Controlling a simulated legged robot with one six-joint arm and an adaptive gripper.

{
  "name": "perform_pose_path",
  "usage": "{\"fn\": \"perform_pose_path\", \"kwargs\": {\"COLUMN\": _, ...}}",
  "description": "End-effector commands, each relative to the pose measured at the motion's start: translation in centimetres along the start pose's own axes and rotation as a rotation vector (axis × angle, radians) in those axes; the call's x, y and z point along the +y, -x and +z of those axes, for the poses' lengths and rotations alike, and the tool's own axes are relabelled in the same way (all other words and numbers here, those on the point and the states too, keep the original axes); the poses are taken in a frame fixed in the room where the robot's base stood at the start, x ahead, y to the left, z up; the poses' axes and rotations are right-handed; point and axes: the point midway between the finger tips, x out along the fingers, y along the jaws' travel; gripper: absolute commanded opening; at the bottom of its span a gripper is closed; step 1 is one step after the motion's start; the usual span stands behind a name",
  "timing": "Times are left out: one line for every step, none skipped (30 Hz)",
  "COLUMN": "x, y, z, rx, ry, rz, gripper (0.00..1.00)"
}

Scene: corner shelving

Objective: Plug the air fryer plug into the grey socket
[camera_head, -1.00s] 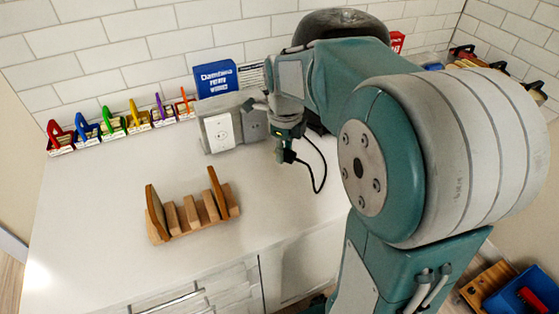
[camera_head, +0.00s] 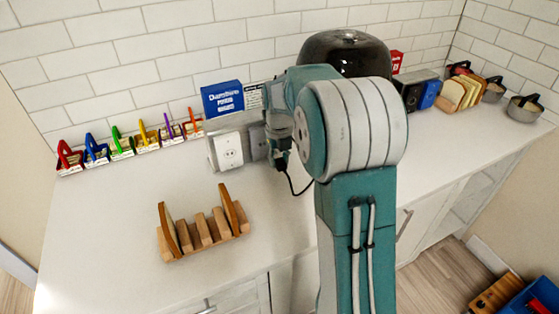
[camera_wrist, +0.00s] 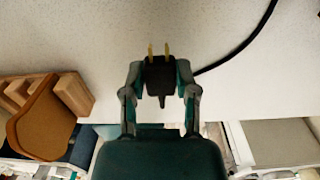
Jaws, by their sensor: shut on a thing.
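The air fryer plug (camera_wrist: 159,76) is a small black plug with two brass prongs. In the wrist view my gripper (camera_wrist: 160,72) is shut on it, one finger on each side, with the prongs pointing away from the gripper. In the head view my gripper (camera_head: 277,150) is low over the counter, just right of the grey socket (camera_head: 258,143), partly hidden by my arm. The plug looks apart from the socket. The black cord (camera_head: 293,187) trails from the plug. The dark, rounded air fryer (camera_head: 345,50) stands behind my arm, its lower part hidden.
A white socket (camera_head: 229,151) is left of the grey one. A blue box (camera_head: 223,98) stands behind them. A wooden rack (camera_head: 203,228) stands on the counter (camera_head: 110,240) in front. Colourful holders line the wall at left. Bread and pans stand at right.

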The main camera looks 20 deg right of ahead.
Motion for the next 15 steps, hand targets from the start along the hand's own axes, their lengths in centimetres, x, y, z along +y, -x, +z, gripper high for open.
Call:
{"fn": "perform_pose_path", "kwargs": {"x": 0.1, "y": 0.0, "z": 0.4, "rx": 0.0, "ry": 0.001, "rz": -0.001, "gripper": 0.0}}
{"fn": "perform_pose_path", "kwargs": {"x": 0.2, "y": 0.0, "z": 0.6, "rx": 0.0, "ry": 0.001, "rz": -0.002, "gripper": 0.0}}
{"fn": "perform_pose_path", "kwargs": {"x": 0.3, "y": 0.0, "z": 0.9, "rx": 0.0, "ry": 0.001, "rz": -0.002, "gripper": 0.0}}
{"fn": "perform_pose_path", "kwargs": {"x": 0.3, "y": 0.0, "z": 1.2, "rx": 0.0, "ry": 0.002, "rz": -0.002, "gripper": 0.0}}
{"fn": "perform_pose_path", "kwargs": {"x": 0.3, "y": 0.0, "z": 1.5, "rx": 0.0, "ry": 0.002, "rz": -0.002, "gripper": 0.0}}
{"fn": "perform_pose_path", "kwargs": {"x": 0.2, "y": 0.0, "z": 1.8, "rx": 0.001, "ry": 0.002, "rz": -0.001, "gripper": 0.0}}
{"fn": "perform_pose_path", "kwargs": {"x": 0.2, "y": 0.0, "z": 2.1, "rx": 0.0, "ry": 0.002, "rz": -0.001, "gripper": 0.0}}
{"fn": "perform_pose_path", "kwargs": {"x": 0.1, "y": 0.0, "z": 2.3, "rx": 0.0, "ry": 0.002, "rz": 0.0, "gripper": 0.0}}
{"fn": "perform_pose_path", "kwargs": {"x": 0.1, "y": -0.1, "z": 2.6, "rx": 0.0, "ry": 0.002, "rz": 0.0, "gripper": 0.0}}
{"fn": "perform_pose_path", "kwargs": {"x": 0.0, "y": -0.1, "z": 2.9, "rx": 0.0, "ry": 0.002, "rz": 0.0, "gripper": 0.0}}
{"fn": "perform_pose_path", "kwargs": {"x": 0.0, "y": -0.1, "z": 3.2, "rx": 0.0, "ry": 0.002, "rz": 0.001, "gripper": 0.0}}
{"fn": "perform_pose_path", "kwargs": {"x": -0.1, "y": 0.0, "z": 3.5, "rx": 0.0, "ry": 0.002, "rz": 0.001, "gripper": 0.0}}
{"fn": "perform_pose_path", "kwargs": {"x": -0.1, "y": 0.0, "z": 3.7, "rx": 0.0, "ry": 0.002, "rz": 0.002, "gripper": 0.0}}
{"fn": "perform_pose_path", "kwargs": {"x": -0.2, "y": -0.1, "z": 4.0, "rx": 0.001, "ry": 0.001, "rz": 0.002, "gripper": 0.0}}
{"fn": "perform_pose_path", "kwargs": {"x": -0.2, "y": -0.1, "z": 4.3, "rx": 0.0, "ry": 0.001, "rz": 0.002, "gripper": 0.0}}
